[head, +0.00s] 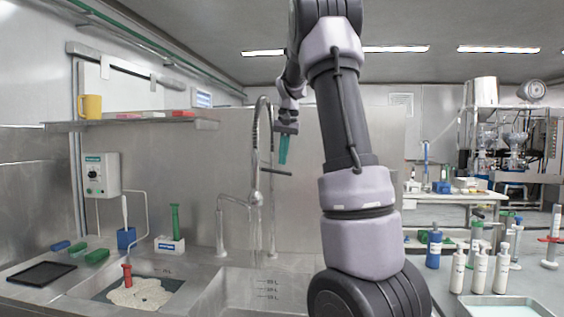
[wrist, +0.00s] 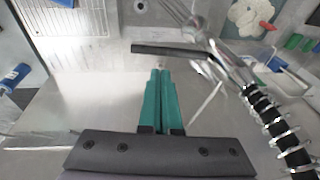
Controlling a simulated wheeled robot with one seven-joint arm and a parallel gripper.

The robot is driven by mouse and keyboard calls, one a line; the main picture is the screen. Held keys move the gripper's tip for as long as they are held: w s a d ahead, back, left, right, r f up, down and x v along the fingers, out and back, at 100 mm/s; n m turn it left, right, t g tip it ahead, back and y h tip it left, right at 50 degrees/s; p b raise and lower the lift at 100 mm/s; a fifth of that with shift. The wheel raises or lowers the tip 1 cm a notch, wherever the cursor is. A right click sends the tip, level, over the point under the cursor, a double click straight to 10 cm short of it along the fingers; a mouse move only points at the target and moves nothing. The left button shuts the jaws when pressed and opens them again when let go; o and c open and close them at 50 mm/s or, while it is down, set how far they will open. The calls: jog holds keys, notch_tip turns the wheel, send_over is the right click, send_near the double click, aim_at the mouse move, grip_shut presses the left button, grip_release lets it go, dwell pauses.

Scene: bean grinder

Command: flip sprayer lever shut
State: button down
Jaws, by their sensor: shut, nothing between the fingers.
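The sprayer (head: 256,194) hangs on a spring-wrapped hose over the sink, and in the wrist view its metal body (wrist: 203,62) is at the upper middle. Its dark lever (head: 277,172) sticks out sideways to the right in the head view. In the wrist view the lever (wrist: 165,49) is a dark bar across the space beyond my fingertips. My gripper (head: 283,162) points down with its teal fingers together and empty, just above the lever in the head view. The closed fingers (wrist: 161,72) also show in the wrist view. I cannot tell whether they touch the lever.
The spring hose (wrist: 276,127) is close to the right of my fingers in the wrist view. A sink (head: 258,293) lies below, with a beige pile (head: 140,292) and a red-handled tool at left. A shelf (head: 135,125) with a yellow mug (head: 91,107) is at upper left. White bottles (head: 480,270) stand right.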

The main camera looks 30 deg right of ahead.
aim_at(283, 172)
jog(key=shift+s+a+f, duration=0.25)
jog(key=shift+s+f, duration=0.05)
jog(key=shift+f, duration=0.4)
jog(key=shift+d+f+t+y, duration=0.1)
jog(key=shift+f+t+y, duration=0.2)
jog(key=shift+f+y, duration=0.1)
jog(key=shift+s+d+f+t+y, duration=0.1)
jog(key=shift+d+f+t+y, duration=0.05)
jog(key=shift+f+t+y, duration=0.35)
jog(key=shift+s+d+f+t+y, duration=0.1)
jog(key=shift+f+t+y, duration=0.25)
jog(key=shift+y, duration=0.25)
jog(key=shift+w+a+f+m+t+y, duration=0.15)
jog(key=shift+f+m+t+y, duration=0.15)
jog(key=shift+f+t+y, duration=0.55)
jog(key=shift+f, duration=0.1)
jog(key=shift+r, duration=0.2)
jog(key=shift+r, duration=0.6)
jog(key=shift+r, duration=0.1)
